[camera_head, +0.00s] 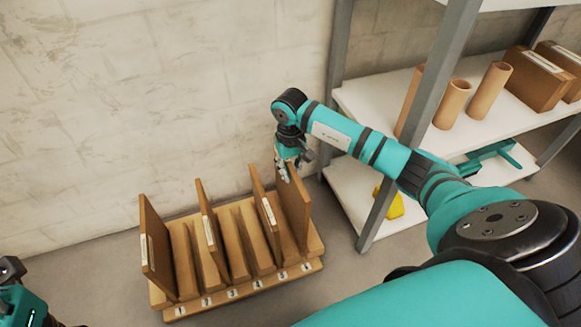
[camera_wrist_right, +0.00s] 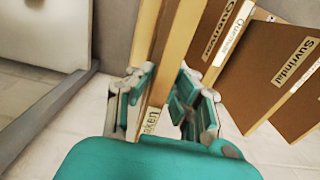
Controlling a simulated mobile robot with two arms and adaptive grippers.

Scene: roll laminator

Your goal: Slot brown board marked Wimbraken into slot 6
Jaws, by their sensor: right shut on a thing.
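My right gripper (camera_head: 288,172) is shut on the top edge of a brown board (camera_head: 294,208). The board stands upright at the right end of the wooden rack (camera_head: 172,311), in line with the number 6. Its lower edge is down among the dividers; I cannot tell whether it touches the slot bottom. In the right wrist view my gripper (camera_wrist_right: 158,103) has fingers on both sides of the board, and a partly hidden label (camera_wrist_right: 152,120) ending in "ken" shows. A bit of my left arm shows at the lower left corner; its fingers are hidden.
Other labelled boards stand in slot 1 (camera_head: 156,250), slot 3 (camera_head: 208,232) and near slot 5 (camera_head: 265,200), close beside the held board. A metal shelf post (camera_head: 412,130) rises just right of the rack. Tubes (camera_head: 452,103) and boxes (camera_head: 535,80) stand on the shelf.

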